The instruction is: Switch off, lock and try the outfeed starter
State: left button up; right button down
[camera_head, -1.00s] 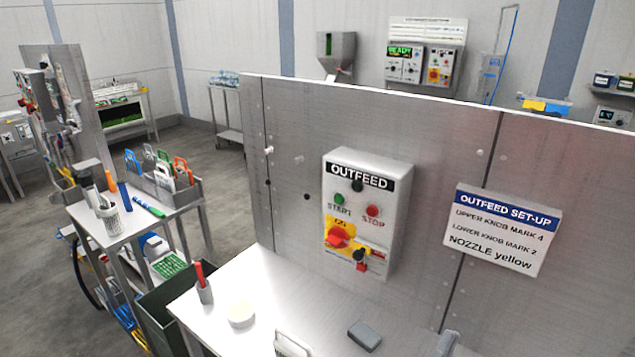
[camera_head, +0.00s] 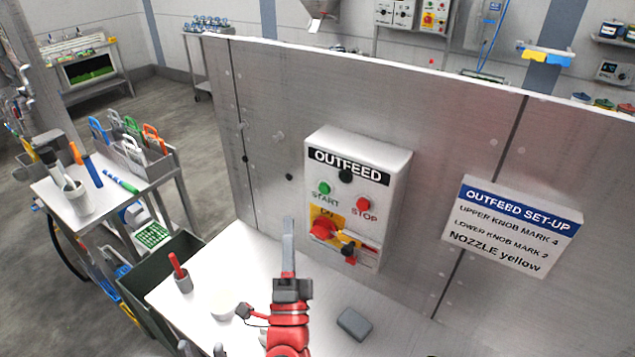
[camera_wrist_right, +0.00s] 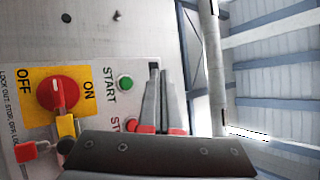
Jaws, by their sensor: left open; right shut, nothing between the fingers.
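The outfeed starter (camera_head: 358,185) is a grey box on the upright metal panel, with a green START button (camera_head: 324,188) and red STOP button (camera_head: 363,204). Its red rotary switch (camera_head: 322,229) sits on a yellow plate; the wrist view shows the knob (camera_wrist_right: 58,92) beside ON and OFF, but I cannot tell its setting. A small red padlock-like piece (camera_wrist_right: 32,151) is beside the knob at the plate's edge. My right gripper (camera_head: 288,225) is shut and empty, upright in front of the panel, left of the starter. My left gripper (camera_head: 202,350) barely shows at the bottom edge, open.
An OUTFEED SET-UP sign (camera_head: 512,225) is right of the starter. A side trolley (camera_head: 112,192) with coloured handled pieces stands at left.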

aim_at(324, 189)
jog(key=shift+s, duration=0.1)
jog(key=w+d, duration=0.5)
jog(key=w, duration=0.2)
jog(key=shift+w+b, duration=0.15)
jog(key=shift+b, duration=0.25)
jog(key=shift+d, duration=0.15)
dwell(1.9)
jog(key=shift+w+d+b, duration=0.25)
jog(key=shift+w+b, duration=0.05)
jog(key=shift+w, duration=0.05)
